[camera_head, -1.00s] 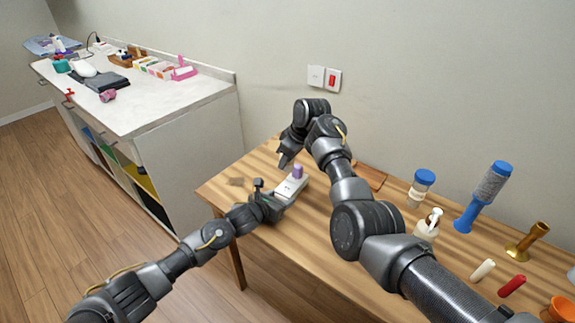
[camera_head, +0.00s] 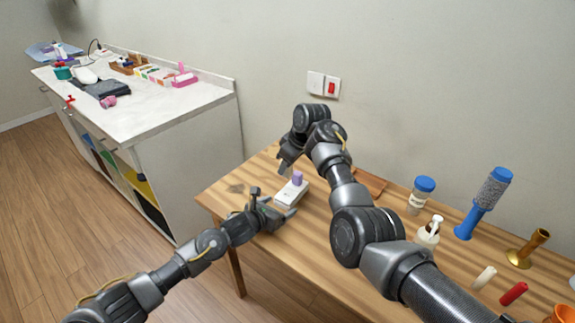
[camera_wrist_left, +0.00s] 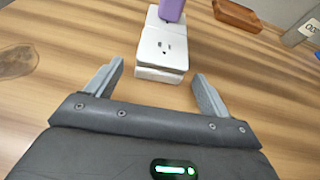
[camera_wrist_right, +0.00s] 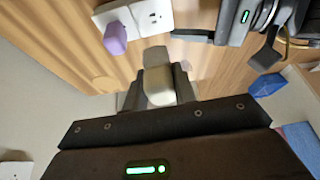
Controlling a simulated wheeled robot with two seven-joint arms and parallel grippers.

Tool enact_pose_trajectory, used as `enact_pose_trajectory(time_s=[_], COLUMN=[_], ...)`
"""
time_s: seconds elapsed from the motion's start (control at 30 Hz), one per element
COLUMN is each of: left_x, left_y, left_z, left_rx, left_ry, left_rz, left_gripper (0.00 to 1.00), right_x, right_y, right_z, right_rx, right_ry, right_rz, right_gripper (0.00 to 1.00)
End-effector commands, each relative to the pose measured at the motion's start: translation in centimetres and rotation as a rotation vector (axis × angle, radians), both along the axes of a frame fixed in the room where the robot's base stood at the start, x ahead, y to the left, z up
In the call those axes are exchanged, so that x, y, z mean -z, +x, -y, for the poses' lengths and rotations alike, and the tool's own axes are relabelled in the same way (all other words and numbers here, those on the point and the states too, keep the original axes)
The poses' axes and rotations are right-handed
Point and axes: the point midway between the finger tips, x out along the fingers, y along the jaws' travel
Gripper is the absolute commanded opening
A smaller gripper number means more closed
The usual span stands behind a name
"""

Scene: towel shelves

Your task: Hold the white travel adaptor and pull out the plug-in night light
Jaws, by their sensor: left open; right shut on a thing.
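The white travel adaptor (camera_head: 290,194) lies on the wooden table. The purple night light (camera_head: 297,178) stands plugged into its far end. In the left wrist view the adaptor (camera_wrist_left: 164,52) lies just beyond my left fingertips, with bare socket holes near me and the purple light (camera_wrist_left: 172,10) behind. My left gripper (camera_head: 274,207) is open and empty, low beside the adaptor's near end. My right gripper (camera_head: 286,160) is above and left of the light, apart from it. In the right wrist view it is shut on a beige-grey thing (camera_wrist_right: 158,80) that I cannot identify.
A brown tray (camera_head: 371,184) lies behind my right arm. A blue-capped jar (camera_head: 423,190), a pump bottle (camera_head: 428,232), a blue-handled roller (camera_head: 486,200) and a brass holder (camera_head: 528,250) stand at right. A wall socket and switch (camera_head: 324,84) are above.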

Motion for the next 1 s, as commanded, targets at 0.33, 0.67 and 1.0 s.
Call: enact_pose_trajectory(time_s=[0.33,0.67,1.0], left_x=[-2.5,-3.9,-4.0], left_y=[-5.3,-8.2,-8.3], left_z=[-3.4,-5.1,-5.2], left_rx=[0.001,0.000,0.000], left_ry=[0.002,0.001,0.000], left_rz=[0.001,0.000,0.000], left_gripper=[0.81,0.81,0.81], right_x=[0.0,0.0,0.0], right_y=[0.0,0.0,0.0], right_z=[0.0,0.0,0.0], right_rx=[0.000,0.000,0.000], right_ry=[0.000,0.000,0.000], right_rz=[0.000,0.000,0.000], right_gripper=[0.05,0.05,0.05])
